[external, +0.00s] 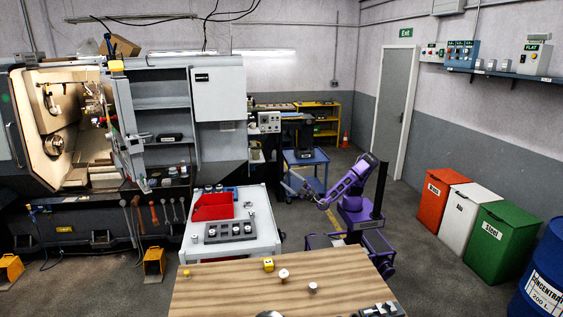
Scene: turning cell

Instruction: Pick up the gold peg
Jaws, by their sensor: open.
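A small gold piece (186,273), which looks like the gold peg, stands near the far left corner of the wooden table (225,300). It is too small to make out its exact shape. My gripper (289,180) is at the end of my purple arm, beyond the table and to the right of the white cart. It is open and well apart from the gold piece. Its fingers are small in the view, and I see nothing held between them.
A yellow block (268,264) and two pale round pieces (283,274) (312,287) stand on the table. A grey metal fixture (382,309) is at its front right. The white cart (267,238) holds a red bin (212,207). Open floor lies right of my base.

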